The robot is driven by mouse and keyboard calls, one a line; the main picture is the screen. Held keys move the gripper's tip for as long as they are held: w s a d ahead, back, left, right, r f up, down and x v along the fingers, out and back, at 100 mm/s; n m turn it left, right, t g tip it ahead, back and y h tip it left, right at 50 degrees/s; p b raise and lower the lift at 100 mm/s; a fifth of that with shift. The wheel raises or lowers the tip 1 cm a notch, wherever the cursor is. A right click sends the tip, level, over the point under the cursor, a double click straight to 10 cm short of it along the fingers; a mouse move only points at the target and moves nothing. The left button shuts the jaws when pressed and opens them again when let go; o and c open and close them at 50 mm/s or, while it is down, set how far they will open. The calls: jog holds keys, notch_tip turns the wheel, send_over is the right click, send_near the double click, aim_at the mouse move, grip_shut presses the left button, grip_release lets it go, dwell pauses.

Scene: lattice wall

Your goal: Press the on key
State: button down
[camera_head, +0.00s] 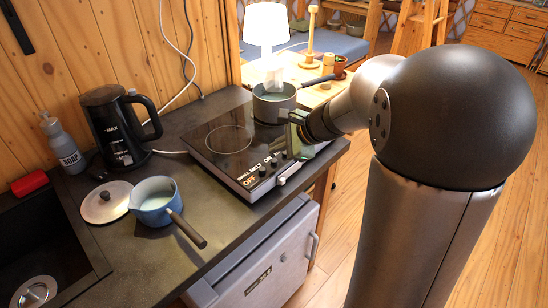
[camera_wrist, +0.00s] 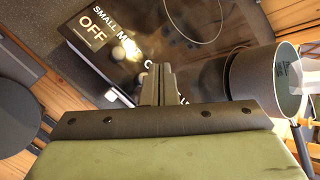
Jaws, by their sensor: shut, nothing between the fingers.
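The black hob (camera_head: 215,140) lies on the counter, with white labels and small round controls along its front edge. The ON label (camera_head: 268,162) shows in the head view, near my gripper. The OFF label (camera_wrist: 95,26) is clear in the wrist view. My gripper (camera_wrist: 160,72) is shut and empty, its fingertips over the label strip, just right of the MELT lettering. The fingers cover part of the lettering there, so the on key itself is hidden in the wrist view. I cannot tell whether the fingertips touch the panel.
A grey pot (camera_head: 273,103) stands on the hob's far right, close to my gripper; it also shows in the wrist view (camera_wrist: 262,82). A blue saucepan (camera_head: 156,202), a lid (camera_head: 106,203), a black kettle (camera_head: 118,130) and a soap bottle (camera_head: 64,145) stand left of the hob.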

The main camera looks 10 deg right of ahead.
aim_at(278, 165)
notch_tip(278, 165, up, 4)
jog(key=shift+f+p, duration=0.1)
jog(key=shift+p, duration=1.15)
jog(key=s+f+n+g+h, duration=0.2)
jog(key=s+n+g+h, duration=0.1)
jog(key=s+n, duration=0.6)
jog(key=s+a+f+n+g+h, duration=0.1)
jog(key=s+f+n+g+h, duration=0.2)
jog(key=s+n, duration=0.6)
jog(key=s, duration=0.8)
jog(key=shift+s+a+f, duration=0.15)
jog(key=shift+s, duration=0.1)
